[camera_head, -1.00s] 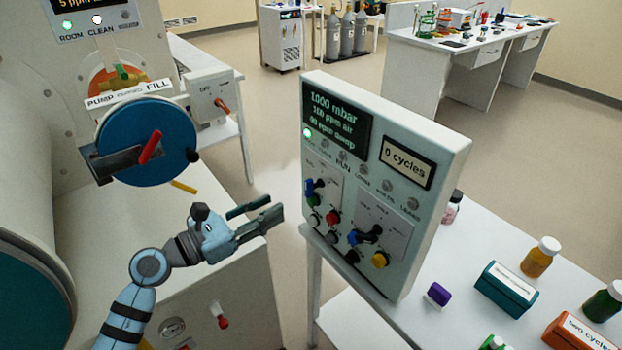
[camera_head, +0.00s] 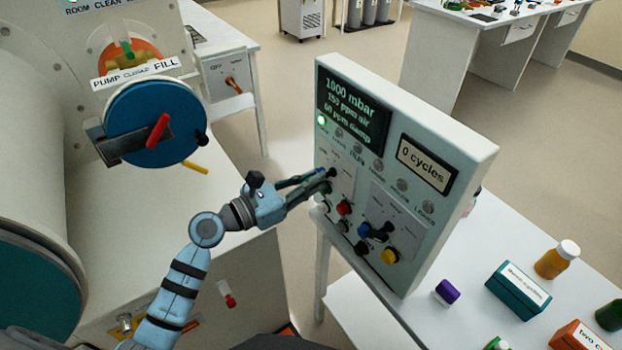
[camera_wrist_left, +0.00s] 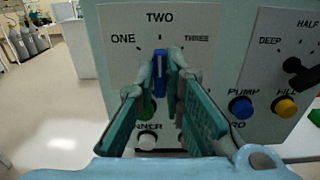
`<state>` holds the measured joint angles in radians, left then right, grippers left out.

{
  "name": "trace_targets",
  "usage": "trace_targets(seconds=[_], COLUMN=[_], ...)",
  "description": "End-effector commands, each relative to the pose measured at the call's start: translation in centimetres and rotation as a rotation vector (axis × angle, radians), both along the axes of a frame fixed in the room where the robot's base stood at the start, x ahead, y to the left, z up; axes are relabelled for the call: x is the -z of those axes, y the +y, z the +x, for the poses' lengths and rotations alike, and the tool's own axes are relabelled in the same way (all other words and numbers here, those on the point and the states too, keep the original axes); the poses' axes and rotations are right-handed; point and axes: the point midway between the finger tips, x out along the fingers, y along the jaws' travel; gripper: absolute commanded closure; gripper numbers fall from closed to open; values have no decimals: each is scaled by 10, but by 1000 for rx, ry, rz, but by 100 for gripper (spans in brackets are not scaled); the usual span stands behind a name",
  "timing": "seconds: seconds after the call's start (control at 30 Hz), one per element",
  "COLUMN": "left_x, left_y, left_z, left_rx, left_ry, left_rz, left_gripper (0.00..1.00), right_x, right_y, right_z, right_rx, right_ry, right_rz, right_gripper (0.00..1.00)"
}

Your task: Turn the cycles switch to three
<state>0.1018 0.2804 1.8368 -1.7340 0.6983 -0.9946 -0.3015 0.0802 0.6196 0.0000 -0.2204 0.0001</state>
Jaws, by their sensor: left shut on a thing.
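The cycles switch is a blue knob (camera_wrist_left: 160,72) on a white plate (camera_wrist_left: 120,72) marked ONE, TWO and THREE, in the left wrist view. The knob stands upright, its top end towards TWO. My left gripper (camera_wrist_left: 160,88) is shut on the knob, a finger on each side. In the head view my left gripper (camera_head: 326,180) reaches the left side of the control panel (camera_head: 455,215) and mostly hides the knob. The panel display (camera_head: 426,164) reads 0 cycles. My right gripper is not in view.
Boxes and bottles stand on the table (camera_head: 400,318) at right. A blue round door (camera_head: 150,118) is at left.

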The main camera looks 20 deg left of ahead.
Motion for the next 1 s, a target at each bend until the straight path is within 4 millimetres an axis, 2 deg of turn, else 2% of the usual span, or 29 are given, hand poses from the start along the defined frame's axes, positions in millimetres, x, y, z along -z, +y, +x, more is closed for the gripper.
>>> trace_targets(seconds=[0.23,0.53,0.57,0.67,1.0], left_x=[-5,0,0,0,1], left_y=[1,1,1,1,4], left_z=[1,2,2,2,-1], left_rx=[1,1,1,1,1], left_ry=[183,208,208,208,209], left_rz=[-216,-253,-253,-253,-251], left_gripper=[100,100,85,70,70], right_x=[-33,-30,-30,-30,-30], right_y=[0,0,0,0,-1], right_z=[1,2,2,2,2], right_rx=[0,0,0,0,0], right_ry=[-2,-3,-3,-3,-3], right_rz=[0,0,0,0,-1], right_gripper=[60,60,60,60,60])
